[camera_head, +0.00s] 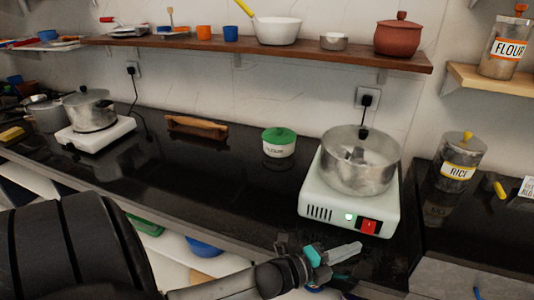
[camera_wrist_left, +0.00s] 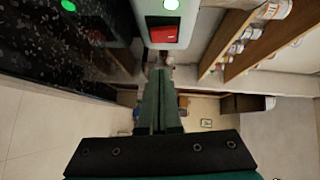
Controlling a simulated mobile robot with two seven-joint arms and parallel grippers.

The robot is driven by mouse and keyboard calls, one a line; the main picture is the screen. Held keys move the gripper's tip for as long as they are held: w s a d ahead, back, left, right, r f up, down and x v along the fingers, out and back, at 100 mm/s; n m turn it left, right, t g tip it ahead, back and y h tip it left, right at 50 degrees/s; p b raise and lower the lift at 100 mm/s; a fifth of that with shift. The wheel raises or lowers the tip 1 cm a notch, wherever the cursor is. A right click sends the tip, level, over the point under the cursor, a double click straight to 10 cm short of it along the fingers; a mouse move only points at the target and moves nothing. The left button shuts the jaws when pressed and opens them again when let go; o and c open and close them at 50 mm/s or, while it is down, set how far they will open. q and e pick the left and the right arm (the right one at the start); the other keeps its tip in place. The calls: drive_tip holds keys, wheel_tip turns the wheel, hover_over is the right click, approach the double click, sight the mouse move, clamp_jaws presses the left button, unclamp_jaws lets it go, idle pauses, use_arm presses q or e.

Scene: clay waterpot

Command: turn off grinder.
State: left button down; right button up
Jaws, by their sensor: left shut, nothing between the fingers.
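The grinder (camera_head: 325,200) is a white box with a metal bowl (camera_head: 360,165) on top, standing on the black counter. Its front has a red switch (camera_head: 369,226) and a lit green light (camera_head: 348,217). In the left wrist view the red switch (camera_wrist_left: 163,33) and the green light (camera_wrist_left: 171,4) show at the top. My left gripper (camera_head: 346,253) is shut and empty, in front of and below the switch. In the left wrist view its fingertips (camera_wrist_left: 160,72) point toward the switch, with a gap visible between them. My right gripper is not in view.
A green-lidded white jar (camera_head: 279,143) stands left of the grinder, and a rice jar (camera_head: 460,162) right of it. A second white appliance with a pot (camera_head: 90,107) is at the far left. A wooden shelf (camera_head: 260,50) runs above the counter (camera_head: 210,170).

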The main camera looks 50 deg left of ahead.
use_arm(q)
drive_tip(key=f+p+v, duration=0.1)
drive_tip(key=v, duration=0.6)
drive_tip(key=s+a+f+n+g+y, duration=0.1)
drive_tip(key=s+f+n+g+y, duration=0.1)
drive_tip(key=s+f+n, duration=0.2)
drive_tip(key=s+a+f+n+g+y, duration=0.2)
drive_tip(key=s+f+n+g, duration=0.1)
drive_tip(key=f, duration=0.7)
drive_tip(key=s+a+f+n+g+y+b, duration=0.1)
drive_tip(key=s+a+f+n+g+y, duration=0.1)
drive_tip(key=s+f+n, duration=0.3)
wheel_tip(320, 180, down, 2)
drive_tip(key=shift+f+n, duration=0.2)
drive_tip(key=shift+n, duration=0.4)
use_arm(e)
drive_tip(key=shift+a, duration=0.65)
use_arm(q)
drive_tip(key=shift+a, duration=0.15)
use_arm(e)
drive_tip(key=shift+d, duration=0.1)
